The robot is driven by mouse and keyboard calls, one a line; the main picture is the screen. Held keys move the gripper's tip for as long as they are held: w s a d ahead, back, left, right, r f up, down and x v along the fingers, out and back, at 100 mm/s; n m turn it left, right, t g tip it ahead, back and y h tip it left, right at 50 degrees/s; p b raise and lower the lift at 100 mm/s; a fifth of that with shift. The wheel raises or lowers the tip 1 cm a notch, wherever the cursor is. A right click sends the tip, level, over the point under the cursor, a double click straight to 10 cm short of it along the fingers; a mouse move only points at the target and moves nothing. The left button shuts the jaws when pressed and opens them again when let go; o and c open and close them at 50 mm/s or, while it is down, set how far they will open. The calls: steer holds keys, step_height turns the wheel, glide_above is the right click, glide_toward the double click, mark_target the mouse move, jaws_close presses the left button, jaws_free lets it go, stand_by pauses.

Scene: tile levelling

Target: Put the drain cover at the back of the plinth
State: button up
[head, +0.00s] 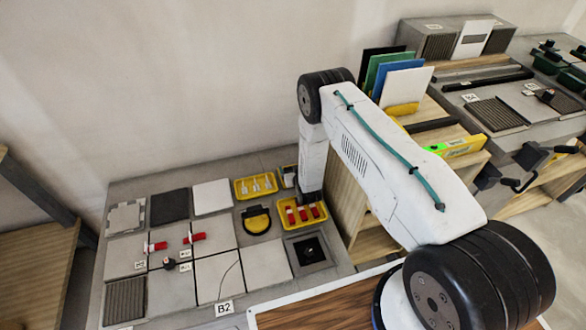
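The low grey plinth (98,300) with a "B2" label stands against the wall in the head view. A square grey piece with a dark centre (308,252) lies at its front right; it looks like a drain, but I cannot tell whether its cover is on it. A light grey square with notched edges (125,217) lies at the back left, and I cannot tell if it is the drain cover. My gripper (311,198) points down over the plinth's right part, just behind a yellow tray of red pieces (300,214). Its fingers are too small and dark to read.
A dark tile (170,206), a white tile (212,196) and a yellow tray of white clips (256,186) fill the back row. Red clamps (194,238) lie mid-plinth. A wooden shelf with upright coloured boards (400,82) stands close on the right.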

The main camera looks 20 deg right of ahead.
steer(key=shift+o, duration=0.8)
steer(key=shift+r, duration=0.3)
steer(key=r+v, duration=0.1)
steer(key=v, duration=1.1)
steer(key=w+r+g, duration=0.1)
steer(key=w+r, duration=0.2)
steer(key=r, duration=0.4)
steer(key=w+r+g, duration=0.1)
steer(key=w+r, duration=0.2)
steer(key=r, duration=0.5)
steer(key=s+r+g, duration=0.2)
steer(key=s+r, duration=0.1)
steer(key=r, duration=0.6)
steer(key=s+r+g, duration=0.2)
steer(key=r, duration=0.7)
steer(key=s+d+r+g, duration=0.2)
steer(key=s+r+g, duration=0.1)
steer(key=s+r, duration=1.25)
steer(key=s+r+g, duration=0.1)
steer(key=s+r, duration=0.1)
steer(key=s, duration=0.9)
steer(key=s+d+r+g, duration=0.1)
steer(key=s+r+g, duration=0.1)
steer(key=s, duration=1)
steer(key=shift+s+r, duration=0.2)
steer(key=shift+r, duration=0.1)
